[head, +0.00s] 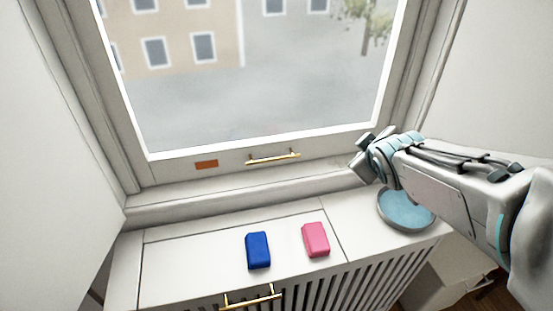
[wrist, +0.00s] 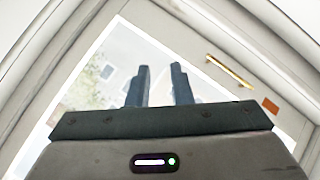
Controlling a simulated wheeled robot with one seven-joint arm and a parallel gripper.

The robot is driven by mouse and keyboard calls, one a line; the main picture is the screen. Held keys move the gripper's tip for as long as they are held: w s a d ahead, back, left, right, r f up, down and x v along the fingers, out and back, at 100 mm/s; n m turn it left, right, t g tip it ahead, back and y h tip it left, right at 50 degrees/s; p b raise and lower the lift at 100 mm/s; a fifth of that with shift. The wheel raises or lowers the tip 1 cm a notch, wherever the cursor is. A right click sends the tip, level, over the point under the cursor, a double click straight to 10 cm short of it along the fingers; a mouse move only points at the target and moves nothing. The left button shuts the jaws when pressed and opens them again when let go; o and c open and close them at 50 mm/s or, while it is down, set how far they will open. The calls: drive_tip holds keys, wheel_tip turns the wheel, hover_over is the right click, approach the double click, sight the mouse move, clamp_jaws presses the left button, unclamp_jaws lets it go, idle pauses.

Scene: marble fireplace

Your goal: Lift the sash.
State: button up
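The window sash (head: 232,162) is down, with its bottom rail just above the sill in the head view. A brass bar handle (head: 273,158) is fixed on that rail, right of a small orange-brown plate (head: 206,164). My gripper (head: 360,150) is to the right of the handle, apart from it. In the wrist view my gripper (wrist: 161,75) has its two dark fingers apart, with nothing between them. The handle (wrist: 229,72) is to the right of the fingers there, and the plate (wrist: 270,106) is farther right.
A blue block (head: 258,250) and a pink block (head: 316,240) lie on the white cabinet top (head: 190,265) below the window. A round blue-grey dish (head: 405,210) is under my arm. Another brass handle (head: 252,297) is on the cabinet front. White panels flank the window.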

drive_tip(key=w+a+f+n+t+y+b, duration=0.3)
drive_tip(key=w+a+f+n+y+b, duration=0.1)
drive_tip(key=w+f+n+b, duration=0.3)
drive_tip(key=n+g+y+b, duration=0.1)
drive_tip(key=n+y+b, duration=0.6)
drive_tip(key=n+b, duration=0.15)
approach(275, 159)
drive_tip(key=shift+n, duration=0.35)
drive_tip(key=x, duration=1)
drive_tip(key=shift+w+f, duration=0.2)
drive_tip(key=shift+f, duration=0.05)
clamp_jaws()
